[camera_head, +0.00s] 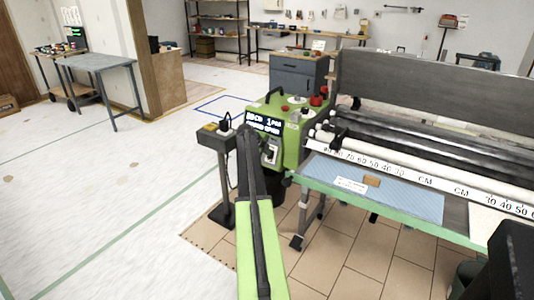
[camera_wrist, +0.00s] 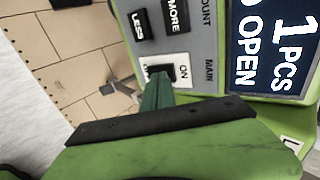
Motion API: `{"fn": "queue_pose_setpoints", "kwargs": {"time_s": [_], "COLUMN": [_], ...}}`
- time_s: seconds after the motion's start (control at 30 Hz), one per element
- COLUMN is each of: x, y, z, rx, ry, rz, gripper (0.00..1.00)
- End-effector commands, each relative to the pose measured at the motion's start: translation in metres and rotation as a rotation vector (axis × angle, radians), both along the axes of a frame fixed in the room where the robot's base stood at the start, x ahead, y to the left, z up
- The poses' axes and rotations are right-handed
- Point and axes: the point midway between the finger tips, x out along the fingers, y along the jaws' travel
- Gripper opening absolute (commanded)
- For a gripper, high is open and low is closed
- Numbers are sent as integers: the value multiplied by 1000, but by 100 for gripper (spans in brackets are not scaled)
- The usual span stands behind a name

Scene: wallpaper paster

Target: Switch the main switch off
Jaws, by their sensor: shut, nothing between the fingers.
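The main switch (camera_wrist: 182,63) is a black rocker on a white plate, marked ON, beside the word MAIN on the grey panel in the wrist view. My gripper (camera_wrist: 157,82) is shut and empty. Its dark green fingertips lie over the rocker and hide part of it. I cannot tell whether they touch it or which way the rocker is tilted.
LESS (camera_wrist: 138,25) and MORE (camera_wrist: 174,14) buttons sit close to the switch. A display (camera_wrist: 275,45) reading 1 PCS and OPEN is beside them. A small stand (camera_head: 215,140) is left of the unit. The paster's long bed (camera_head: 400,195) extends right. Floor at left is clear.

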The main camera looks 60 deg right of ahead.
Motion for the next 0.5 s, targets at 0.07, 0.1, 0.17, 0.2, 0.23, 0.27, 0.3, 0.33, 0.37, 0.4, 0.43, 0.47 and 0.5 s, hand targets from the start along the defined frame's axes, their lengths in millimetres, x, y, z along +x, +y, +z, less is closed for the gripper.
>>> {"fn": "queue_pose_setpoints", "kwargs": {"time_s": [0.07,0.1,0.17,0.2,0.23,0.27,0.3,0.33,0.37,0.4,0.43,0.47,0.5], "x": [0,0,0,0,0,0,0,0,0,0,0,0,0], "y": [0,0,0,1,2,3,6,8,12,17,21,26,33], "z": [-1,-1,0,0,1,1,3,5,6,9,12,14,18], "rx": [0,0,0,0,0,0,1,1,1,1,1,1,0], "ry": [0,0,0,0,0,0,1,0,0,1,0,0,0], "rz": [0,0,0,0,0,0,1,1,1,2,3,3,3], "gripper": [0,0,0,0,0,0,0,0,0,0,0,0,0]}}
